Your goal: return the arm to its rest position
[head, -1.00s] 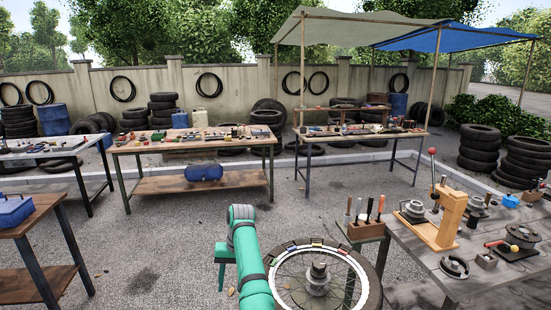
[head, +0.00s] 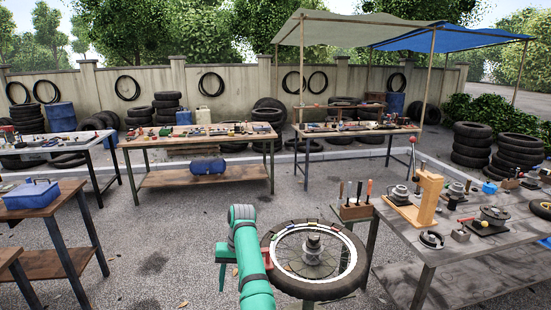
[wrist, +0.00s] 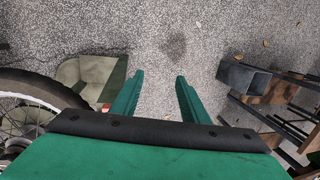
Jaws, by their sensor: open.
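My gripper (wrist: 159,82) is open in the wrist view. Its two green fingers stand apart with bare gravel between and beyond them, and nothing is held. In the head view my green arm (head: 248,250) reaches up from the bottom centre and bends at a grey-banded joint. It is left of a spoked wheel with a tyre (head: 312,287). The arm's image overlaps the wheel's left edge; I cannot tell the exact gap. The wheel also shows at the left edge of the wrist view (wrist: 30,88).
A grey workbench (head: 400,232) with tools stands at right. A wooden bench with a blue toolbox (head: 30,195) is at left. Longer tool tables (head: 200,142) stand behind. Open gravel (head: 170,235) lies between the left bench and my arm.

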